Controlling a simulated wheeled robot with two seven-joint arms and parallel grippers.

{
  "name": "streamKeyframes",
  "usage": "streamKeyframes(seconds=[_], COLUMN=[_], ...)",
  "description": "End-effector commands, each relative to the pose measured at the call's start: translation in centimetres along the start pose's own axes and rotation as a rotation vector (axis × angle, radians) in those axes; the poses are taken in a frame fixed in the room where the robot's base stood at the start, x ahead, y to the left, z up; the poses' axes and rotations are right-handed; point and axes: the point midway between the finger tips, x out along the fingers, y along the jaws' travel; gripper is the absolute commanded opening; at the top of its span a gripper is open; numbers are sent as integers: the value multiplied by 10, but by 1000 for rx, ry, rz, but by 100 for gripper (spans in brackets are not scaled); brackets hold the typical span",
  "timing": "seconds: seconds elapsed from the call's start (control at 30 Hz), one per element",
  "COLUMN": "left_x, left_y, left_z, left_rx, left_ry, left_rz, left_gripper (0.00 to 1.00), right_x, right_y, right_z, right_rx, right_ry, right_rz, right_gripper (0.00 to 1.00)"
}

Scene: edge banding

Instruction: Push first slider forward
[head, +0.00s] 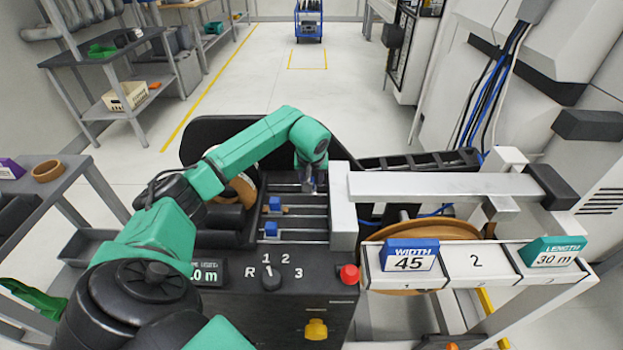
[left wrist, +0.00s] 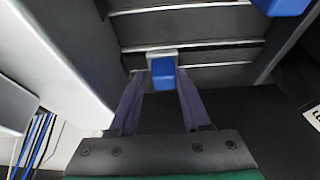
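The sliders are blue knobs on metal rails in the dark panel. Two show in the head view, an upper knob (head: 275,204) and a lower knob (head: 270,230), both toward the left end of their rails. My left gripper (head: 312,182) reaches down at the right end of the rails, beside the grey block. In the left wrist view its two fingers (left wrist: 160,88) are apart, with a blue slider knob (left wrist: 163,72) between their tips. I cannot tell whether they touch it. Another blue knob (left wrist: 282,5) is cut off at the top edge. My right gripper is not in view.
A red button (head: 349,274) and a rotary selector (head: 271,278) sit on the panel front. A grey metal bar (head: 445,186) and a bin row with a WIDTH 45 tag (head: 410,256) stand to the right. My left arm covers the panel's left part.

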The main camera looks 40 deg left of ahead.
Motion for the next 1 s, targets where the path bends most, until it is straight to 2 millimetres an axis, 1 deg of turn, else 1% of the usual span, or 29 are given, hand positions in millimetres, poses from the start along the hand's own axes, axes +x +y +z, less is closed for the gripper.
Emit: streamKeyframes(seconds=[0.17, 0.27, 0.37, 0.47, 0.7, 0.8, 0.9, 1.0], left_x=[-2, -12, -29, -51, -112, -132, -142, -146], left_y=[0, 0, 0, 0, 1, 1, 0, 0], left_z=[0, -1, -1, -1, -1, -1, 0, 0], left_rx=[0, 1, 1, 1, 1, 1, 1, 0], left_ry=[0, 3, 4, 5, 5, 2, 1, 0], left_rz=[-1, 0, -1, 1, 3, 2, 1, 0], left_gripper=[48, 48, 48, 48, 48, 48, 48, 48], right_x=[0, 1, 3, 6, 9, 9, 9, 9], right_y=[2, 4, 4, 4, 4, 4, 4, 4], right_z=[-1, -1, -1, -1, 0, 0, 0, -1], right_rx=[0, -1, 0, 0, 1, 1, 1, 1], right_ry=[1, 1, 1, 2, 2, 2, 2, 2], right_rz=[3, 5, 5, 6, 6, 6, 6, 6], right_gripper=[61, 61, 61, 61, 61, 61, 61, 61])
